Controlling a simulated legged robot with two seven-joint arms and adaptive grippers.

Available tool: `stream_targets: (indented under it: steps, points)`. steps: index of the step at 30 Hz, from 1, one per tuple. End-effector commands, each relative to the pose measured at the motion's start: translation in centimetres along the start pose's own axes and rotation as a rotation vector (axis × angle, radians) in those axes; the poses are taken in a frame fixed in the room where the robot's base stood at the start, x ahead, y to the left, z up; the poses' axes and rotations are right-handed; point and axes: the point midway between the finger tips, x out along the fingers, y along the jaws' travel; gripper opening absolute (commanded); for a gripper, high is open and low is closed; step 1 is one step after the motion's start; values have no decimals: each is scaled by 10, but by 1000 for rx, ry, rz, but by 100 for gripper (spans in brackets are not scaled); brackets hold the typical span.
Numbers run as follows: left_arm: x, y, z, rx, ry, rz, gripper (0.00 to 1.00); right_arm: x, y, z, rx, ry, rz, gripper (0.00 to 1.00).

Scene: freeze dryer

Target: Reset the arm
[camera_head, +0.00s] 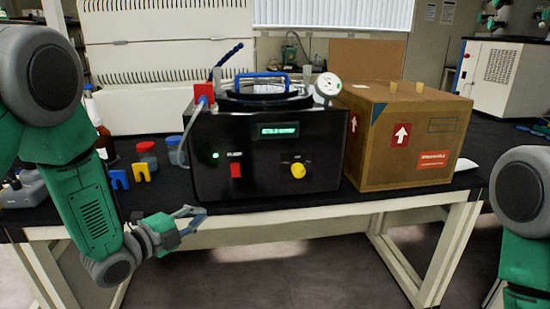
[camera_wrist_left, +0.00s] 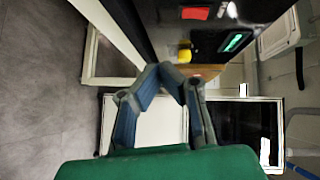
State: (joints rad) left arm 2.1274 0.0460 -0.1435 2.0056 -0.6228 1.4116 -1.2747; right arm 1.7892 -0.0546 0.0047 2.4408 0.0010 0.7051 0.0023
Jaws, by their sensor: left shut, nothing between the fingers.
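My left arm comes in from the left in the head view. Its gripper (camera_head: 190,217) is in front of the bench's front edge, below the left part of the black freeze dryer (camera_head: 270,150). The gripper is shut and empty, apart from the dryer. The left wrist view shows the gripper fingers (camera_wrist_left: 165,75) closed at their tips, with the dryer front (camera_wrist_left: 215,22) beyond. My right arm shows only in part at the right edge of the head view; its gripper is out of view.
A cardboard box (camera_head: 405,140) stands right of the dryer on the bench (camera_head: 300,217). Blue and yellow pieces (camera_head: 141,172) and a red-capped jar (camera_head: 147,155) stand left of it. The floor (camera_head: 270,270) in front is clear.

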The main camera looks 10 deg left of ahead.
Motion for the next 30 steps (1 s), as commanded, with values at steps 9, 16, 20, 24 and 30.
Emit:
stream_targets:
  steps: [9,16,20,24,30]
  points:
    - [-91,181,-21,-743,-419,437,0,0,0,0,0,0,0,41]
    - [-218,282,-68,-1242,-946,671,0,0,0,0,0,0,0,41]
    - [-276,306,-93,-1398,-1210,720,0,0,0,0,0,0,0,41]
    - [-311,315,-108,-1474,-1378,731,0,0,0,0,0,0,0,41]
    - [-320,316,-112,-1495,-1425,730,0,0,0,0,0,0,0,41]
